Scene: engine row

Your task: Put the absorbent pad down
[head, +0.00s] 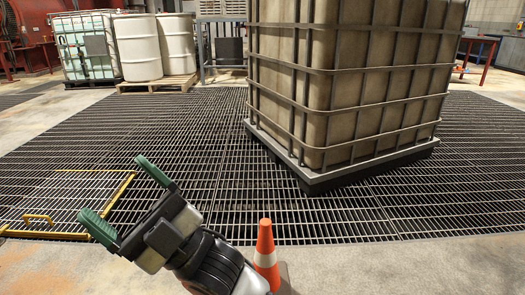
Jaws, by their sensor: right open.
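My right gripper (113,189) reaches in from the bottom of the head view, pointing up and to the left. Its two green-tipped fingers are spread wide apart, with nothing between them. Floor grating (185,140) shows behind and beneath the fingers. I cannot make out an absorbent pad anywhere in this view. My left gripper is not in view.
An orange traffic cone (266,247) stands on concrete right beside my right arm. A large caged tank (345,85) stands on the grating ahead. A yellow-framed hatch (65,236) lies at left. White drums (137,48) stand on a pallet behind. Grating at centre left is clear.

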